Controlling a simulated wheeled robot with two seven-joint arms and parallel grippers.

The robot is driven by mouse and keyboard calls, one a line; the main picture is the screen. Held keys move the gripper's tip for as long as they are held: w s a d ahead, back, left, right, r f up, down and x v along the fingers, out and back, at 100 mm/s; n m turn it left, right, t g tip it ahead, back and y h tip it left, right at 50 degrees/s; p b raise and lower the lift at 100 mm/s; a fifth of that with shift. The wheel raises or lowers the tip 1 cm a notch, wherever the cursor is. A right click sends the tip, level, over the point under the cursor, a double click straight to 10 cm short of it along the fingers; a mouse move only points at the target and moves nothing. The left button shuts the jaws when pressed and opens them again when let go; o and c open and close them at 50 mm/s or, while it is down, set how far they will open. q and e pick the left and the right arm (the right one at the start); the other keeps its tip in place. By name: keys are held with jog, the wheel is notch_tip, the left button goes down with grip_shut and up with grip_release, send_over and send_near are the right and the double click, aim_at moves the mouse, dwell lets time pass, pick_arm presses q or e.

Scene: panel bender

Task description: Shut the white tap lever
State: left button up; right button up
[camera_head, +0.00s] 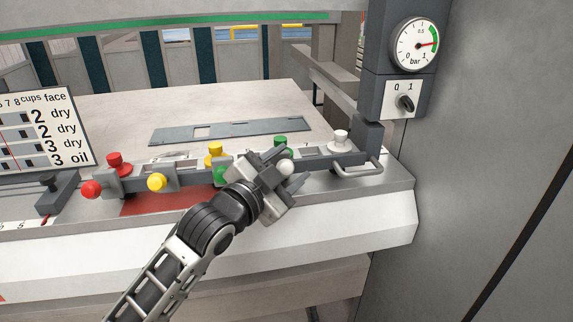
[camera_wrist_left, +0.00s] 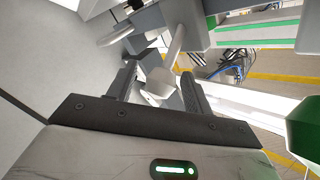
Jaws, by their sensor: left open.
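The white tap at the right end of the row has a white top knob (camera_head: 340,140) and a lever with a white ball (camera_head: 285,167) reaching left of it. My left gripper (camera_head: 284,170) is open, with its fingers on either side of the white ball. In the left wrist view the white lever end (camera_wrist_left: 160,84) shows between the two dark fingers (camera_wrist_left: 159,92); I cannot tell whether they touch it. The gripper hides part of the lever and the panel below. My right gripper is in neither view.
A green ball (camera_head: 220,173) and green top knob (camera_head: 281,146) are close to my left gripper. Yellow (camera_head: 156,182) and red (camera_head: 91,189) balls sit further left. A grey bar handle (camera_head: 372,166) stands right, below a pressure gauge (camera_head: 415,45).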

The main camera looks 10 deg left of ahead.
pick_arm(q)
grip_shut()
jog(key=shift+s+f+m+h+b, duration=0.15)
jog(key=shift+f+m+h+b, duration=0.3)
jog(key=shift+b, duration=0.5)
jog(key=m+b, duration=0.1)
jog(key=f+t+b, duration=0.1)
jog(key=b, duration=0.1)
jog(key=shift+s+d+f+m+t+h, duration=0.1)
jog(key=shift+s+f+m+t+h, duration=0.1)
jog(key=shift+f+m+t+h, duration=0.15)
jog(key=m+h+b, duration=0.1)
jog(key=m+b, duration=0.1)
jog(key=b, duration=0.1)
jog(key=f+m+t+h+b, duration=0.1)
jog(key=b, duration=0.2)
jog(key=shift+s+f+m+h, duration=0.1)
jog(key=shift+f+m+h, duration=0.2)
jog(key=shift+m, duration=0.1)
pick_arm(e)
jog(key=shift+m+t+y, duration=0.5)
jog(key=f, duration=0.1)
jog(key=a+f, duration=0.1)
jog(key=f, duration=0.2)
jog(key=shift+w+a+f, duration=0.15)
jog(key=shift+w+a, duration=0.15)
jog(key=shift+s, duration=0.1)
